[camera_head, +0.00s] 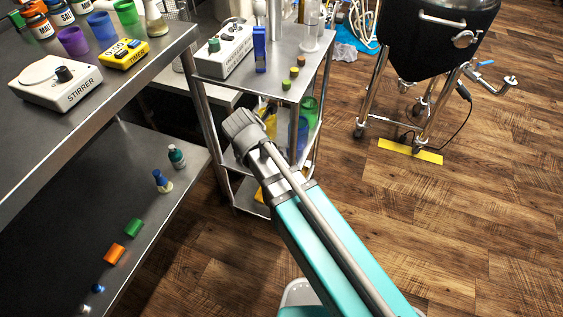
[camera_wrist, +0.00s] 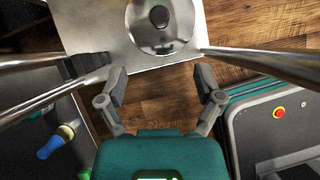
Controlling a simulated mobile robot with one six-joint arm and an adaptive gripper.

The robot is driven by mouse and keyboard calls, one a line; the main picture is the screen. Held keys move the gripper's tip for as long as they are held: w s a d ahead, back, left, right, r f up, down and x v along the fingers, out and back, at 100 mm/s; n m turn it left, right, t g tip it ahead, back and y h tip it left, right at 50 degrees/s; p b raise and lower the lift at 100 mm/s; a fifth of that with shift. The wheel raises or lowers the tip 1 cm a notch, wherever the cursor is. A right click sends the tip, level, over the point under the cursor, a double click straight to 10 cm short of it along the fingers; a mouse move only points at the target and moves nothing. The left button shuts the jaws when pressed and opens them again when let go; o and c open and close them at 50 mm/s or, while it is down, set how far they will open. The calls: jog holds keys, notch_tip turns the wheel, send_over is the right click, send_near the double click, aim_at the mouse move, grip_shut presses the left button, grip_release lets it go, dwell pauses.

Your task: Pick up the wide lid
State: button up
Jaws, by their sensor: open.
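The wide lid (camera_wrist: 143,38) is a round, shiny metal disc with a dark knob (camera_wrist: 159,16) at its middle. It lies on a bare metal shelf (camera_wrist: 88,18) at the top of the wrist view, its upper edge cut off by the frame. My gripper (camera_wrist: 161,82) is open and empty, its two fingers spread apart below the lid in the picture. The fingertips are apart from the lid, over the wooden floor just short of the shelf edge. In the head view my arm shows, but I cannot make out my gripper or the lid.
Metal posts (camera_wrist: 268,64) flank the shelf on both sides. The steel cart (camera_head: 325,60) stands beside the bench (camera_head: 120,90) with its lower shelf (camera_head: 60,180) of small bottles. A black kettle (camera_head: 425,45) stands at the back right. The floor at right (camera_head: 480,230) is clear.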

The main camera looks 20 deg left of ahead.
jog(key=shift+b+x, duration=3.1)
jog(key=shift+x, duration=0.55)
jog(key=shift+w+d+f+b, duration=0.1)
jog(key=shift+w+f+b, duration=0.25)
jog(key=shift+f+b, duration=0.25)
jog(key=shift+b+x, duration=2.15)
jog(key=shift+x, duration=0.45)
jog(key=shift+w, duration=0.1)
jog(key=shift+r, duration=0.1)
jog(key=shift+c, duration=0.2)
grip_shut()
